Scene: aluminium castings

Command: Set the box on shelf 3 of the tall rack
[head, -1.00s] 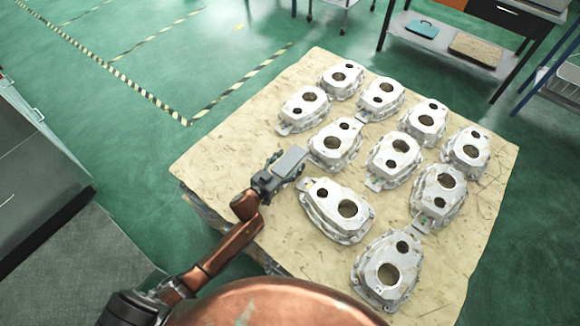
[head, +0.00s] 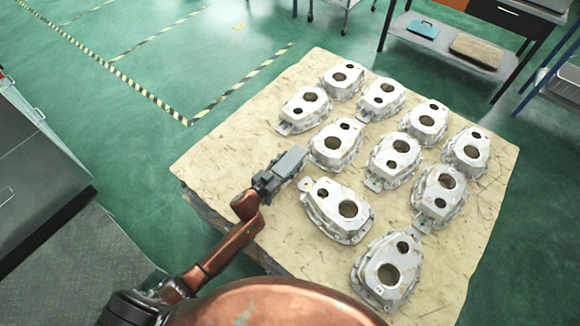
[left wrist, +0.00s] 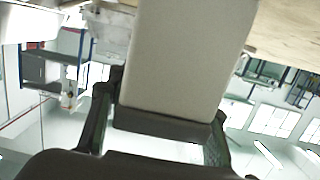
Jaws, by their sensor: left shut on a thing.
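A small plain grey box (head: 292,159) is at the near left part of the pallet top, left of the nearer castings. My left gripper (head: 276,175) is shut on the near end of the box. In the left wrist view the box (left wrist: 187,50) is a pale block filling the upper middle, with its end between the fingers of my left gripper (left wrist: 165,125). Whether the box still touches the surface under it cannot be told. I cannot make out the tall rack or its shelf 3 for certain. My right gripper is not in view.
Several aluminium castings (head: 337,212) stand in rows on the worn pale pallet top (head: 225,140), close to the right of the box. A workbench with a lower shelf (head: 478,58) is at the back right. A grey cabinet (head: 35,165) stands at the left. Green floor beyond is open.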

